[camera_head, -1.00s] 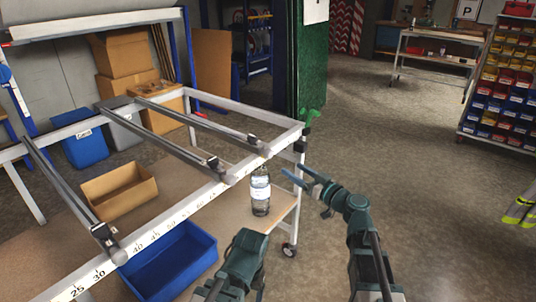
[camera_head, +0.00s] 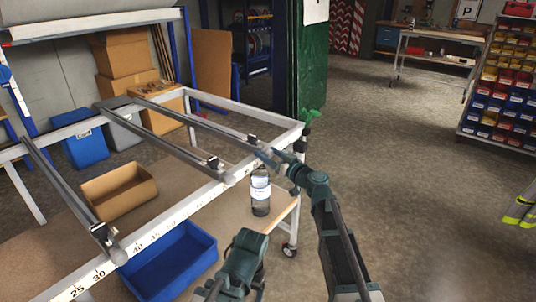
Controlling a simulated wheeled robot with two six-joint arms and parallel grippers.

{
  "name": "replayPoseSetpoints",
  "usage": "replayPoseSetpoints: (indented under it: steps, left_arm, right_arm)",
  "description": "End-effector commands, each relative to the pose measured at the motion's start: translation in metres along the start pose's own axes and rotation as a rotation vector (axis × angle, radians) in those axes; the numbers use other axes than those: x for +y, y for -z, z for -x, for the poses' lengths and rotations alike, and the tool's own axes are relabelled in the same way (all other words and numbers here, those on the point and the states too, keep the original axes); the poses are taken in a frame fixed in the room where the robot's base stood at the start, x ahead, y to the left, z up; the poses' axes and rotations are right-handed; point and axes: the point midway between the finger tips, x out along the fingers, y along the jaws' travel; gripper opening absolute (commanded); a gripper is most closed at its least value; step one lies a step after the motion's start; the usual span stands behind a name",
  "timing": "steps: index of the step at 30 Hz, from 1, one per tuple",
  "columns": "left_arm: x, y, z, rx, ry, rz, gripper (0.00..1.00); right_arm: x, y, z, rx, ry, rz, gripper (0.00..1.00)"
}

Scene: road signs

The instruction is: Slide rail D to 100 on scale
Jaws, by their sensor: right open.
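A white frame table carries several grey rails that slope from the back beam to the front beam. The left rail (camera_head: 65,185), the middle rail (camera_head: 160,127) and the right rail (camera_head: 205,122) each have a dark clamp near the front end. I cannot read which one is marked D. The scale (camera_head: 155,237) runs along the front beam; 25, 30, 40 and 45 are legible, and 100 is not. My right gripper (camera_head: 268,154) is open at the front end of the right rail, near its clamp (camera_head: 252,139); I cannot tell if they touch. My left gripper is not seen.
A bottle (camera_head: 260,192) stands on the lower shelf, below my right gripper. A blue bin (camera_head: 170,262) and a cardboard box (camera_head: 118,190) are under the rails.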

Motion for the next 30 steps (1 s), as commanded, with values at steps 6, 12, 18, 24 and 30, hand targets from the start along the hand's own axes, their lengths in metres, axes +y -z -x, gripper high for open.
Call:
replayPoseSetpoints:
  steps: [6, 12, 18, 24, 30]
  left_arm:
    - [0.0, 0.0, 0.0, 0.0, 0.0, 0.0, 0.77]
    - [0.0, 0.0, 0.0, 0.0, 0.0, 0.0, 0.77]
    - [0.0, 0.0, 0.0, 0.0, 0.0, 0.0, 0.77]
    - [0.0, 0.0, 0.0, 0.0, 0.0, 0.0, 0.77]
    - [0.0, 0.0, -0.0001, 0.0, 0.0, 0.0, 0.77]
  right_arm:
    - [-0.0002, 0.0, -0.0039, 0.0, 0.0, 0.0, 0.74]
    - [-0.0001, 0.0, -0.0036, 0.0, 0.0, 0.0, 0.65]
    - [0.0004, 0.0, -0.0034, 0.0, -0.001, 0.0, 0.29]
    - [0.001, 0.0001, -0.0032, 0.0, -0.002, 0.0, 0.0]
    - [0.0016, 0.0001, -0.003, 0.0, -0.004, 0.0, 0.0]
